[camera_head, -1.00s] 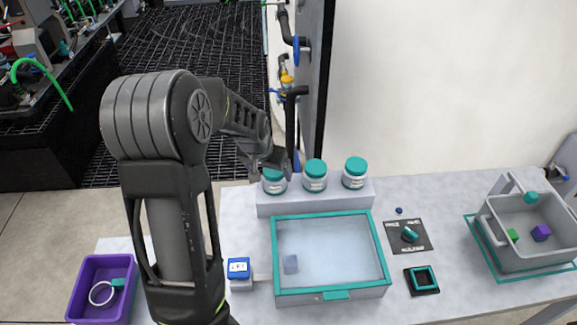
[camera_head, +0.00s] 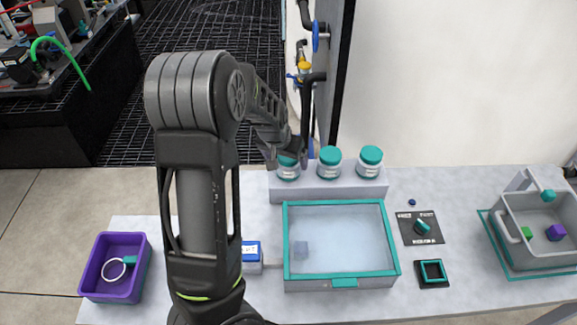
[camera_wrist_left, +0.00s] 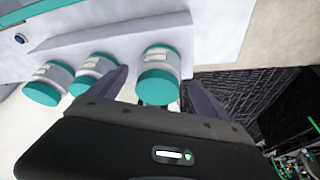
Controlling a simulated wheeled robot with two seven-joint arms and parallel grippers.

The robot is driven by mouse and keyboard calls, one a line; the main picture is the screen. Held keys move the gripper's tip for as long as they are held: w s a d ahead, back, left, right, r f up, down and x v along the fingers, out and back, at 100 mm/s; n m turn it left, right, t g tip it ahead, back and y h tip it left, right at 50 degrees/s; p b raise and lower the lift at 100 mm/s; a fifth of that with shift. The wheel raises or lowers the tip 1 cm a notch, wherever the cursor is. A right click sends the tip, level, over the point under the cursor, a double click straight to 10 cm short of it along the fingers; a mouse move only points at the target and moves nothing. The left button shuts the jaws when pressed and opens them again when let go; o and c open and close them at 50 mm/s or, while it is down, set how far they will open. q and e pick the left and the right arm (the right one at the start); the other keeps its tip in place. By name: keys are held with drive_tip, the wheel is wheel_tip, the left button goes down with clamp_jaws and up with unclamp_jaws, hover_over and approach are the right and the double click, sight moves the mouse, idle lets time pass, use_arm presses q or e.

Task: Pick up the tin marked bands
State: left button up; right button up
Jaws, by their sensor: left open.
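Three white tins with teal lids stand in a row on a raised grey ledge: the left tin (camera_head: 288,171), the middle tin (camera_head: 329,163) and the right tin (camera_head: 369,162). Their labels are too small to read, so I cannot tell which is marked bands. My left gripper (camera_head: 284,155) is at the left tin, its arm coming in over the table from the left. In the left wrist view the open fingers (camera_wrist_left: 152,92) lie on either side of one tin (camera_wrist_left: 160,75), with the other two beside it. My right gripper is not in view.
A clear-topped box with a teal rim (camera_head: 340,272) stands in front of the ledge (camera_head: 330,190). A purple bin (camera_head: 114,290) is at the left, a blue-topped block (camera_head: 250,252) beside my arm. A grey tote (camera_head: 540,259) is at the right. A dark mat (camera_head: 408,235) lies between.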

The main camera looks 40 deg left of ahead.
use_arm(q)
drive_tip(key=x, duration=0.5)
idle(0.5)
drive_tip(key=c, duration=1.5)
